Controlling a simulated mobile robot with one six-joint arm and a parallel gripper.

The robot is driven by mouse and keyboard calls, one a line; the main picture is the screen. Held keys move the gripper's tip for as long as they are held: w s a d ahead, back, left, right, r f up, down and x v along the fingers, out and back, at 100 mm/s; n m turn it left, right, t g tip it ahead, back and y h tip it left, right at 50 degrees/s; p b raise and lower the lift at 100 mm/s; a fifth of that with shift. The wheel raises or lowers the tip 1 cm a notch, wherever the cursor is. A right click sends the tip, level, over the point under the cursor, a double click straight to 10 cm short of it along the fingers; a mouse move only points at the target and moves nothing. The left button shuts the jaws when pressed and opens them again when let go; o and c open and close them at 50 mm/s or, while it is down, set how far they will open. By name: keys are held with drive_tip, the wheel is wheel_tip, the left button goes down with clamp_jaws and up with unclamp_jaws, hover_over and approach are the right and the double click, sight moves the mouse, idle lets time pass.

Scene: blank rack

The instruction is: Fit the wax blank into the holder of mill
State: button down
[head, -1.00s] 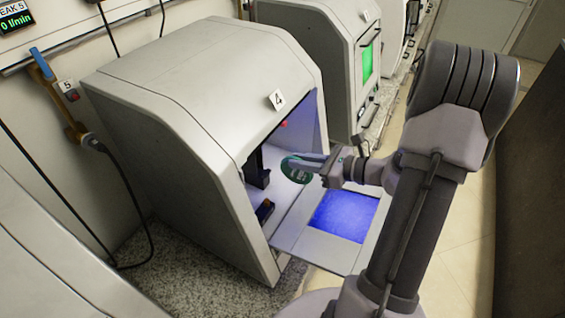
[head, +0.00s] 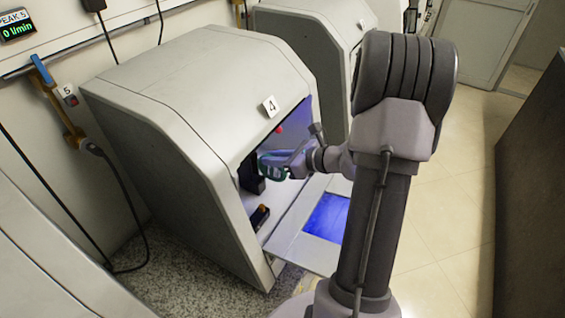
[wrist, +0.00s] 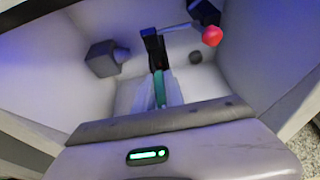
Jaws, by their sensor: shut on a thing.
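The wax blank (head: 270,165) is a teal-green disc at the front of the open chamber of mill 4 (head: 185,100). In the wrist view the blank (wrist: 160,88) shows edge-on, as a narrow teal strip. My gripper (head: 291,160) is shut on it; in the wrist view, its pale fingers (wrist: 160,100) lie on both sides of the strip. The dark holder (wrist: 153,45) stands just beyond the blank's far edge, roughly in line with it. I cannot tell if they touch. In the head view a dark part inside the chamber (head: 250,178) is partly covered by the blank.
The mill's door (head: 300,243) is folded down, with a blue-lit window. A red knob (wrist: 212,36) and a grey block (wrist: 102,58) are inside the chamber, either side of the holder. Another mill (head: 310,45) stands behind. The floor at right is clear.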

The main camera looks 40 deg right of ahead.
drive_tip(key=shift+x, duration=0.85)
drive_tip(key=shift+r+b+x, duration=0.15)
drive_tip(key=shift+b+x, duration=0.4)
drive_tip(key=shift+x, duration=0.1)
drive_tip(key=shift+r+b+x, duration=0.15)
drive_tip(key=shift+b+x, duration=0.35)
drive_tip(key=shift+x, duration=0.15)
idle(1.2)
drive_tip(key=c, duration=1.3)
unclamp_jaws()
drive_tip(key=shift+w, duration=0.1)
drive_tip(key=p+v, duration=0.2)
drive_tip(key=v, duration=1.5)
drive_tip(key=shift+p, duration=0.35)
